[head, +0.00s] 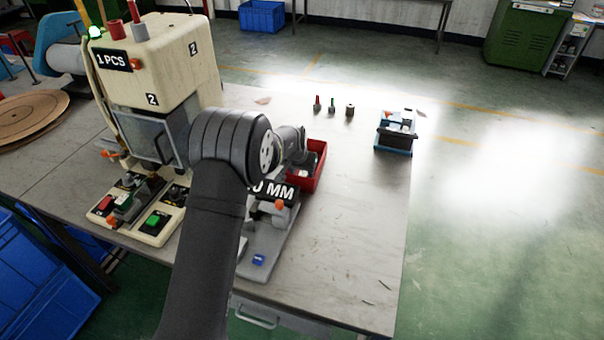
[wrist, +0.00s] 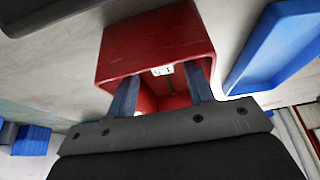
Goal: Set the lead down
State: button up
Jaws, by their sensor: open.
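The red bin (head: 318,178) stands on the table just beyond my arm, and it fills the upper middle of the wrist view (wrist: 150,42). My gripper (wrist: 162,82) has its two fingers apart, reaching down into the bin's opening. A small white piece (wrist: 162,71) with dark marks shows inside the bin between the fingers, with a dark strip below it. It may be part of the lead, but I cannot tell. In the head view my arm hides the gripper and part of the bin.
A cream press (head: 155,60) with a button panel (head: 135,208) stands at left. A fixture marked "0 MM" (head: 270,235) is in front of the bin. A blue tray (head: 395,149) holds parts at right; small posts (head: 331,104) stand behind. The table's right front is mostly clear.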

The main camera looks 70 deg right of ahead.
jog(key=v, duration=0.9)
jog(key=shift+r, duration=0.3)
jog(key=shift+a, duration=0.1)
jog(key=x, duration=1.2)
jog(key=shift+f, duration=0.1)
jog(key=shift+r, duration=1.25)
jog(key=shift+f, duration=0.15)
